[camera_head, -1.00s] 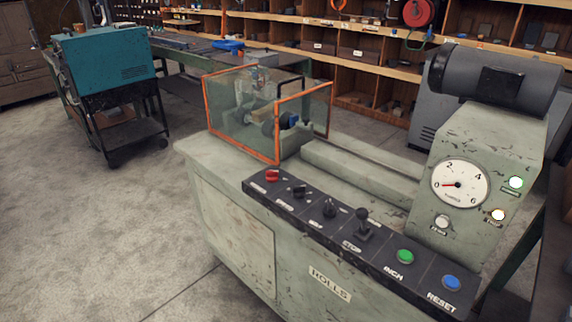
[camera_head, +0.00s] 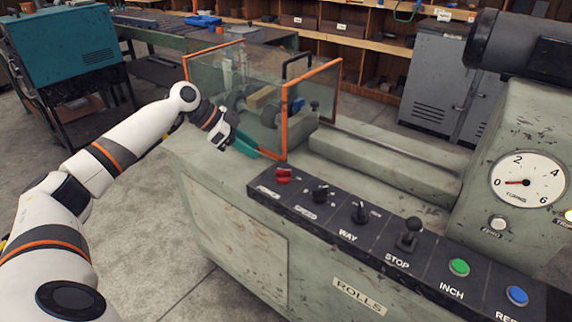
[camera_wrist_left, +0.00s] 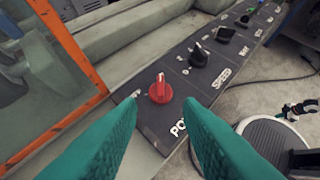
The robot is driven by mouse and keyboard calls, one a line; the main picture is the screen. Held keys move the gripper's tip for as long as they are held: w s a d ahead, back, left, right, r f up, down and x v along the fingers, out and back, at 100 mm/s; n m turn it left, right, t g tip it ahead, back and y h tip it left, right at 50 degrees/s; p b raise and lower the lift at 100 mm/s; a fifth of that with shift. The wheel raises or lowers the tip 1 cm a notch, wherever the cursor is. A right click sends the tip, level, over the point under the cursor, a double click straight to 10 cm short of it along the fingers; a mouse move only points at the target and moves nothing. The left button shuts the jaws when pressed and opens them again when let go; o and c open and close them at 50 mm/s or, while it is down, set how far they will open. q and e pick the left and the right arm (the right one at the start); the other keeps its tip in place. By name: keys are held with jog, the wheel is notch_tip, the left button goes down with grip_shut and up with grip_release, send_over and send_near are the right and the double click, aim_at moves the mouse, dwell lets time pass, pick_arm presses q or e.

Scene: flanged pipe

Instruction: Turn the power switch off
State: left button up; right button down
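The power switch is a red rotary knob (camera_head: 283,175) at the left end of the black control panel (camera_head: 345,237). In the left wrist view the red knob (camera_wrist_left: 161,90) sits beside lettering that begins "PO", with its raised grip pointing up the picture. My left gripper (camera_head: 251,154) is at the machine's left end, above and to the left of the knob. In the left wrist view its two teal fingers (camera_wrist_left: 158,115) are spread wide, with the knob beyond the gap between them, untouched. Nothing is between the fingers. My right gripper is not in view.
An orange-framed clear guard (camera_head: 312,100) stands close behind the knob and beside my left gripper. Black switches (camera_head: 360,212), a lever (camera_head: 408,235), a green button (camera_head: 459,267) and a blue button (camera_head: 517,295) follow along the panel. A gauge (camera_head: 528,181) is at right.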

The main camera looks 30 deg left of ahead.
aim_at(283, 170)
pick_arm(q)
jog(key=x, duration=1.1)
jog(key=shift+p, duration=0.35)
jog(key=shift+s+r, duration=0.1)
grip_shut()
